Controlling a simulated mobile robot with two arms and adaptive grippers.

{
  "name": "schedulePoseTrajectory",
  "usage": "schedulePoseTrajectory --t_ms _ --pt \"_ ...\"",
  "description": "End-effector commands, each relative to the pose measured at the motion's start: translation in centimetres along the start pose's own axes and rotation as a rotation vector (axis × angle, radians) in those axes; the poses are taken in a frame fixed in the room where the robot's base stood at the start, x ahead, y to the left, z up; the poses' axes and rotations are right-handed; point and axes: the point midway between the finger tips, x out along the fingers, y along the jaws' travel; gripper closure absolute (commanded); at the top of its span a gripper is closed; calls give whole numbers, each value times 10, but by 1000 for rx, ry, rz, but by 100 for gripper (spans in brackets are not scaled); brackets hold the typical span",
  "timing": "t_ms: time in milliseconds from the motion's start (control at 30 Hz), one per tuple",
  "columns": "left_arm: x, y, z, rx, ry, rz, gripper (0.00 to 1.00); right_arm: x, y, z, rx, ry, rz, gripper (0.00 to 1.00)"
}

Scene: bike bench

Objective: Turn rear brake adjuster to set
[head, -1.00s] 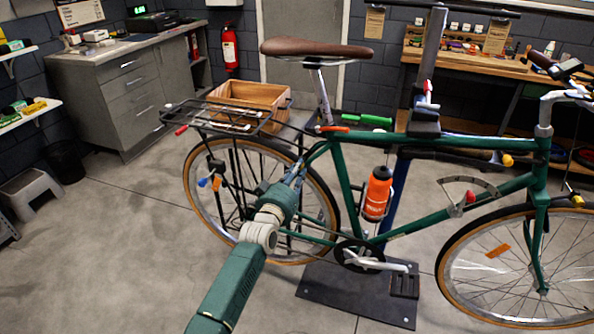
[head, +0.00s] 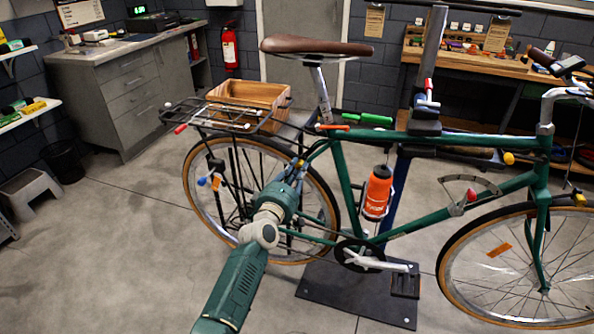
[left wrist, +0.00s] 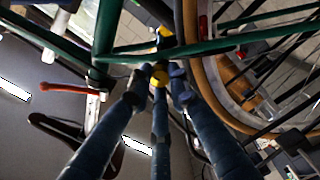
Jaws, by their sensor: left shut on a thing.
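The green bicycle (head: 445,213) is held upright in the stand. My left gripper (head: 298,172) reaches the upper part of its rear frame, beside the rear wheel (head: 188,178). In the left wrist view its blue-grey fingers (left wrist: 158,82) close around a small yellow knob (left wrist: 159,75), which I take to be the rear brake adjuster. The fingers partly cover the knob, so its turned position cannot be read. In the head view the gripper mostly hides it. My right gripper is not in view.
An orange-red lever (head: 333,128) sits by the seat tube, close to the gripper; it also shows in the left wrist view (left wrist: 70,88). The rear rack (head: 265,118) is above. An orange bottle (head: 377,193) is on the frame.

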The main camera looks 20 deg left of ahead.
Motion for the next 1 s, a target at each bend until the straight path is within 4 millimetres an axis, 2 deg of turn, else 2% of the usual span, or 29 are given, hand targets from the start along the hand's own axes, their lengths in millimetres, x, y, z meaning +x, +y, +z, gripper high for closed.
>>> schedulePoseTrajectory --t_ms 400,1000 --pt "0 -2 1 -221 -2 -4 100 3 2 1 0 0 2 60" --pt "0 -2 1 -261 -2 -4 100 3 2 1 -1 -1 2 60"
